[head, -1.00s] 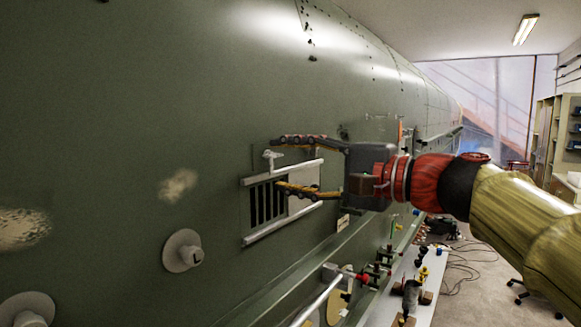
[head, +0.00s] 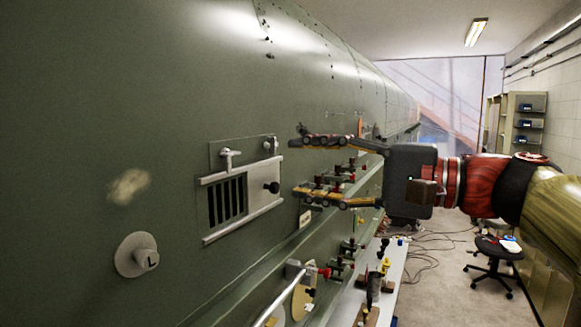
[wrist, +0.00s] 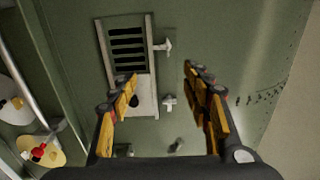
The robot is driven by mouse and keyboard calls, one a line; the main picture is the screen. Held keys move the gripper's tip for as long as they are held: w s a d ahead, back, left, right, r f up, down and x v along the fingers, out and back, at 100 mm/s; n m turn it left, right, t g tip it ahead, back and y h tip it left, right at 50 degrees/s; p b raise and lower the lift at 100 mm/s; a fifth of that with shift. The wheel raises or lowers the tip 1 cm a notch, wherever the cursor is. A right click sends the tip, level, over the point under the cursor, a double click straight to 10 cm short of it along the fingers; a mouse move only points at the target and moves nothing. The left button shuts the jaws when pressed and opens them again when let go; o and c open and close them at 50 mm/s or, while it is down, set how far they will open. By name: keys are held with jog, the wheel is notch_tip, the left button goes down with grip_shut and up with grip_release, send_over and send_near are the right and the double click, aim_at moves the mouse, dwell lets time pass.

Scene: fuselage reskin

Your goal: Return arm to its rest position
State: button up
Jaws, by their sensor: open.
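My gripper (head: 298,165) is open and empty in the head view, its two fingers reaching left toward the green fuselage. It is to the right of the slotted vent panel (head: 226,203), clear of it. In the wrist view my gripper (wrist: 158,85) shows its fingers spread, with the vent panel (wrist: 127,50) beyond them. The panel has dark slots, two pale side rails and a black knob (head: 271,188). A white T-shaped handle (head: 230,155) sits at its upper edge. My arm extends to the right and hides part of the room.
The green fuselage wall (head: 110,80) fills the left. A grey knob marked L (head: 137,256) sticks out from it. A white bench (head: 392,285) with tools runs below my gripper. An office chair (head: 492,262) and cables are on the floor at right.

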jog(key=shift+s+d, duration=0.15)
jog(key=shift+d, duration=0.1)
jog(key=w+d+f+h, duration=0.1)
jog(key=d+f+h, duration=0.25)
jog(key=f, duration=0.75)
jog(key=w+d+f+h, duration=0.1)
jog(key=d+f+h, duration=0.25)
jog(key=f, duration=0.85)
jog(key=s+d+f+n+h+b, duration=0.1)
jog(key=s+d+f+h+b, duration=0.1)
jog(key=s+f, duration=0.4)
jog(key=s+d+f+n+h+b, duration=0.1)
jog(key=s+d+f+h, duration=0.3)
jog(key=f, duration=0.8)
jog(key=s+d+f+n+g+h+b, duration=0.1)
jog(key=s+d+f+n+h+b, duration=0.1)
jog(key=s+d+f, duration=0.4)
jog(key=s+f+h, duration=0.1)
jog(key=s+f, duration=0.2)
jog(key=shift+d+f+n+h+b, duration=0.3)
jog(key=shift+d+f+n+b, duration=0.05)
jog(key=shift+d+n, duration=0.05)
